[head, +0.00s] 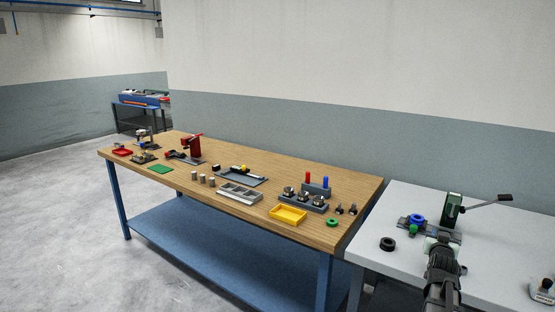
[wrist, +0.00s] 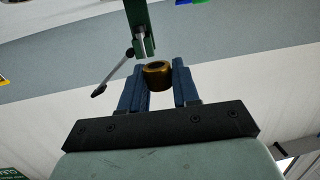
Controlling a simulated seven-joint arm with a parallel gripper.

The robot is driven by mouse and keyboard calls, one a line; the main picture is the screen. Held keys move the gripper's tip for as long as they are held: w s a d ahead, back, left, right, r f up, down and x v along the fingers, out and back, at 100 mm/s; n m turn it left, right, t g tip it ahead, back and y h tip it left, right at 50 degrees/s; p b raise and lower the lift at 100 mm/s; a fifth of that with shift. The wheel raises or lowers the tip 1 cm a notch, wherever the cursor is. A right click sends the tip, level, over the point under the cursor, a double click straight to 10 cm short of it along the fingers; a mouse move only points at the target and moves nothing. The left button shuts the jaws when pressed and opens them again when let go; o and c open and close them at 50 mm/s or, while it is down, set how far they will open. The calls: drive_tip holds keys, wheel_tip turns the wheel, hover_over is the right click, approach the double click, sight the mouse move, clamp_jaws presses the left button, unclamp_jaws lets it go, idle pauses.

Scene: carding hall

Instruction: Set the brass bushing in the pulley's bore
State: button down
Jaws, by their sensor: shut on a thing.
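My gripper (wrist: 157,84) is shut on the brass bushing (wrist: 157,76), a short golden ring with a dark hole, between its two blue fingers in the wrist view. In the head view my arm is over the grey table at the right, and the bushing is hidden there. A blue ring-shaped part (head: 417,219), which looks like the pulley, sits beside the green press (head: 452,208). Its bore is too small to make out. The press's ram (wrist: 140,42) shows just beyond the bushing in the wrist view.
The press lever (head: 488,201) sticks out to the right. A small green part (head: 413,231) is in front of the blue ring. A black ring (head: 387,244) lies on the grey table (head: 390,278). The wooden bench (head: 222,209) at left holds trays and small parts.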

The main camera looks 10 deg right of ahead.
drive_tip(key=w+a+r+n+t+y, duration=0.1)
drive_tip(key=w+a, duration=0.4)
drive_tip(key=a, duration=1.1)
drive_tip(key=w+a+r+n+t+y, duration=0.1)
drive_tip(key=w+a+r+n+y, duration=0.3)
drive_tip(key=a, duration=1.3)
drive_tip(key=w+a+r+n+t+y, duration=0.1)
drive_tip(key=w+a+r+y, duration=0.3)
drive_tip(key=a, duration=1.3)
drive_tip(key=w+n+y, duration=0.1)
drive_tip(key=w, duration=0.3)
drive_tip(key=shift+a+r+n+t, duration=0.25)
drive_tip(key=shift+n+t, duration=0.15)
drive_tip(key=shift+w+d, duration=0.1)
